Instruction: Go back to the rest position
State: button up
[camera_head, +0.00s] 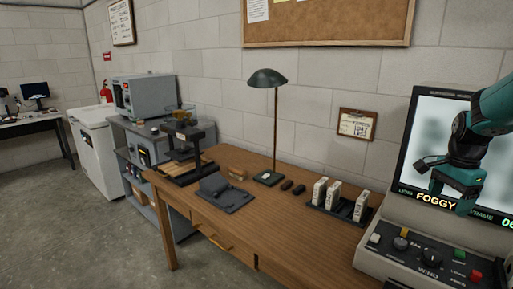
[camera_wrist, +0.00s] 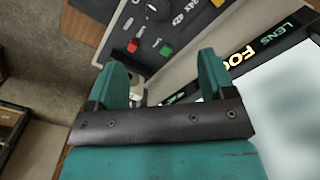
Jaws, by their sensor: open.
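My gripper (camera_head: 454,204) is teal and dark grey. In the head view it hangs from the upper right in front of the lit screen (camera_head: 414,138) of a grey console. In the wrist view my gripper (camera_wrist: 166,80) has its two teal fingers spread apart with nothing between them. Beyond the fingers is the console panel (camera_wrist: 190,22) with a red button, a green button and knobs. The screen reads "LENS FOGGY" in the head view. My arm covers part of the screen.
A wooden table (camera_head: 215,215) stands left of the console. It holds a green desk lamp (camera_head: 267,78), a rack with several white upright pieces (camera_head: 334,193) and a dark grey device (camera_head: 222,192). A corkboard (camera_head: 330,22) hangs on the wall. The floor (camera_head: 85,235) at front left is clear.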

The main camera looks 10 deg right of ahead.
jog(key=s+a+r+n+t+y, duration=0.1)
jog(key=s+a+r+n, duration=0.15)
jog(key=a+n, duration=0.65)
jog(key=s+a+r+n+y, duration=0.1)
jog(key=a+r+n, duration=0.2)
jog(key=a, duration=1.2)
jog(key=s+a+n+g+y, duration=0.1)
jog(key=s+a+n+y, duration=0.1)
jog(key=s+a+n, duration=1.1)
jog(key=s+a, duration=0.3)
jog(key=s, duration=0.1)
jog(key=shift+s+r, duration=0.3)
jog(key=shift+r, duration=0.1)
